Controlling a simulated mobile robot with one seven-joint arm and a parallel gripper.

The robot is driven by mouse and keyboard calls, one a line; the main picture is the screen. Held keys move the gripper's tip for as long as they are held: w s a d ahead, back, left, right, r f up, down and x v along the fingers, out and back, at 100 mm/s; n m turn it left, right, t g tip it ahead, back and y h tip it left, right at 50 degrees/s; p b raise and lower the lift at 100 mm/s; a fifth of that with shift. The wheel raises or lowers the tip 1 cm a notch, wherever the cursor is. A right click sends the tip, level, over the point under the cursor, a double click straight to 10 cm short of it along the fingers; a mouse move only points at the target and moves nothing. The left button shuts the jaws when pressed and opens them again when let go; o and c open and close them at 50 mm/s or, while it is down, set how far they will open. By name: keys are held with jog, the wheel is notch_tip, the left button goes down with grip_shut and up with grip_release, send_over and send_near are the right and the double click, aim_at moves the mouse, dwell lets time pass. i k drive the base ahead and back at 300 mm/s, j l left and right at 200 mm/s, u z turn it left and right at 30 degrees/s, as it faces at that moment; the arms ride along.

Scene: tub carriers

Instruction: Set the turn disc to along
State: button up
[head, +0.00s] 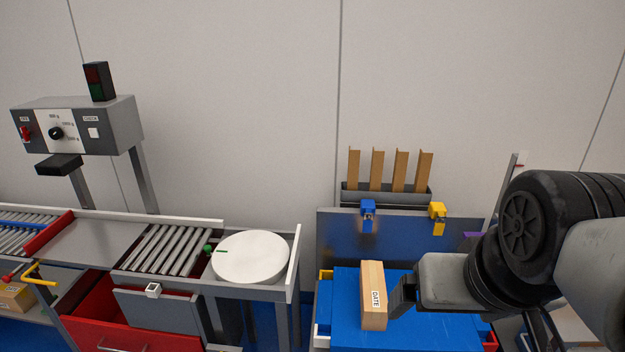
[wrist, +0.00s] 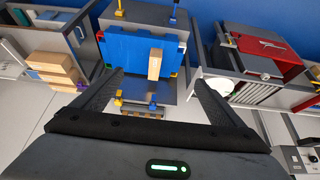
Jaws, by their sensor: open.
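The turn disc (head: 250,257) is a white round plate at the right end of the roller line in the head view. A green knob (head: 208,248) sticks out at its left edge, and a short dark green mark lies on its top near that edge. In the wrist view the disc (wrist: 214,84) shows at the right, partly hidden behind a finger. My gripper (head: 402,297) is well to the right of the disc, beside a tan carton. In the wrist view its fingers (wrist: 158,80) are apart with nothing held between them.
The tan labelled carton (head: 373,295) stands on a blue surface (head: 345,310). Blue (head: 368,212) and yellow (head: 438,213) clips sit on the panel behind. Rollers (head: 165,248) lie left of the disc. A control box (head: 90,125) stands at the far left. A red drawer (head: 110,325) is below.

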aim_at(259, 257)
jog(key=k+j, duration=0.15)
jog(key=j, duration=0.15)
jog(key=k+j, duration=0.1)
jog(key=j, duration=0.2)
jog(key=k+j, duration=0.15)
jog(key=j, duration=0.15)
jog(key=k+j, duration=0.1)
jog(key=j, duration=1)
jog(key=i+j, duration=0.15)
jog(key=j, duration=0.2)
jog(key=i+j, duration=0.15)
jog(key=j, duration=0.25)
jog(key=i+j, duration=0.1)
jog(key=j, duration=0.25)
jog(key=i+j, duration=0.65)
jog(key=i, duration=0.25)
